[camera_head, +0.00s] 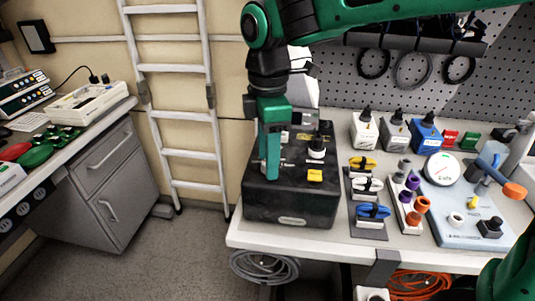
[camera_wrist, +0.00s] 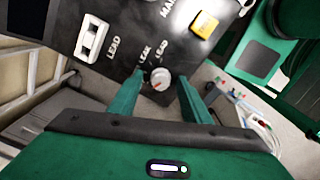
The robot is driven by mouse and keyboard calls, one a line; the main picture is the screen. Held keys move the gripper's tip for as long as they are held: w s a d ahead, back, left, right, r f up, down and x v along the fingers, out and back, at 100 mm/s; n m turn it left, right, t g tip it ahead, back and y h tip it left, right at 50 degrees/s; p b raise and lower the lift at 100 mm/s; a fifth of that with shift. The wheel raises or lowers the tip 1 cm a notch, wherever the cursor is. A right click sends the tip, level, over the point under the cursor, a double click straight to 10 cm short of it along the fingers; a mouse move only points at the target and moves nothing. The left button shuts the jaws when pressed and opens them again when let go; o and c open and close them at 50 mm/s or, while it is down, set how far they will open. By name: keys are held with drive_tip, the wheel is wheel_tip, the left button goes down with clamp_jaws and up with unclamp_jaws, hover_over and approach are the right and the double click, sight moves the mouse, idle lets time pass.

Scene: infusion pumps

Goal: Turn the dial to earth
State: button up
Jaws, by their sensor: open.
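The dial (camera_wrist: 161,78) is a small round light-grey knob with a red mark, on the top panel of a black box (camera_head: 290,212). Printed words near it in the wrist view read LEAD and LEAK; I cannot make out the word earth. My gripper (camera_wrist: 162,84) is open, with one green finger on each side of the dial. I cannot tell whether either finger touches it. In the head view my gripper (camera_head: 270,172) points down over the left part of the box and mostly hides the dial.
The box also carries a yellow block (camera_head: 315,175), a black knob (camera_head: 317,147) and a white rocker switch (camera_wrist: 91,38). A ladder (camera_head: 180,115) leans at the wall behind left.

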drive_tip(key=c, duration=1)
drive_tip(key=shift+c, duration=0.2)
drive_tip(key=shift+m, duration=0.3)
drive_tip(key=m, duration=0.3)
drive_tip(key=shift+w+m, duration=0.1)
drive_tip(key=shift+m, duration=0.2)
drive_tip(key=shift+r+m, duration=0.1)
drive_tip(key=shift+m, duration=2.2)
drive_tip(key=shift+w, duration=0.1)
